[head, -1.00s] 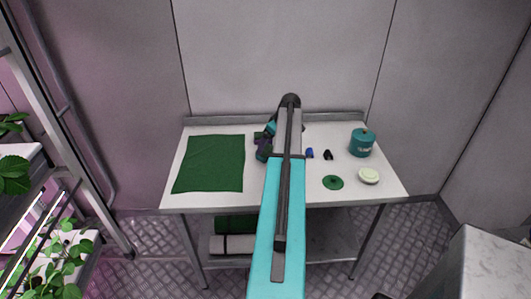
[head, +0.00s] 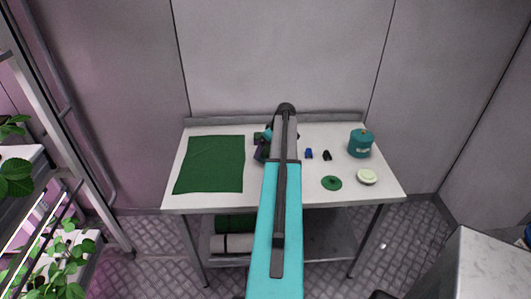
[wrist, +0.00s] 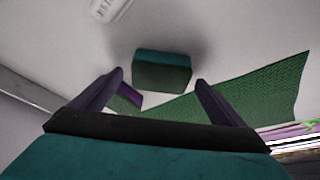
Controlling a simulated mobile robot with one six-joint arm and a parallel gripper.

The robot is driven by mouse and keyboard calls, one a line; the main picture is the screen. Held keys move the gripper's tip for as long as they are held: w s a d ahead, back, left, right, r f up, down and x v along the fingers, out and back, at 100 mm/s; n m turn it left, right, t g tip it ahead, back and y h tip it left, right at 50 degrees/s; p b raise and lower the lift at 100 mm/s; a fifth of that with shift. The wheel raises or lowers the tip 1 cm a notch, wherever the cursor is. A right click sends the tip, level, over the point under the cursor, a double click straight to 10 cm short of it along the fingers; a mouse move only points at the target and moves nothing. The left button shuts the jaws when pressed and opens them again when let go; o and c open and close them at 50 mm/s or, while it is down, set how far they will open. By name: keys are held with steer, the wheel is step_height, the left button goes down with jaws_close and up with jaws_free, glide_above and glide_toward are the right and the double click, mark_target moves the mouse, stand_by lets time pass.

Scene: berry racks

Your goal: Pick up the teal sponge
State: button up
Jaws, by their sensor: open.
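The teal sponge (wrist: 162,70) is a small block with a teal face and a darker green face. In the wrist view it lies on the white table just beyond my fingertips, roughly centred between them. My gripper (wrist: 160,80) is open, its two purple fingers spread with nothing held between them. In the head view a small part of the sponge (head: 258,135) shows left of my arm, near the table's back. My gripper (head: 261,152) is mostly hidden there behind my arm.
A green cloth (head: 210,164) covers the table's left part. Right of my arm are a blue item (head: 309,153), a black item (head: 327,155), a green disc (head: 331,183), a pale round item (head: 367,176) and a teal canister (head: 360,143). A raised lip (head: 340,118) runs along the back.

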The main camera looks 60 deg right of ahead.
steer(key=shift+p+x, duration=0.35)
steer(key=shift+x, duration=0.8)
steer(key=c, duration=1.2)
steer(key=shift+r, duration=0.1)
steer(key=shift+r+b, duration=1.15)
steer(key=shift+r, duration=0.3)
steer(key=s+a+b, duration=0.1)
steer(key=s+a, duration=0.2)
steer(key=a, duration=0.1)
steer(key=s+a+r+b, duration=0.1)
steer(key=s+a+b, duration=0.1)
steer(key=s+a, duration=0.1)
steer(key=s+a+r+b, duration=0.1)
steer(key=s+a+b, duration=0.1)
steer(key=s+a, duration=0.2)
steer(key=shift+a, duration=0.85)
steer(key=shift+w, duration=0.1)
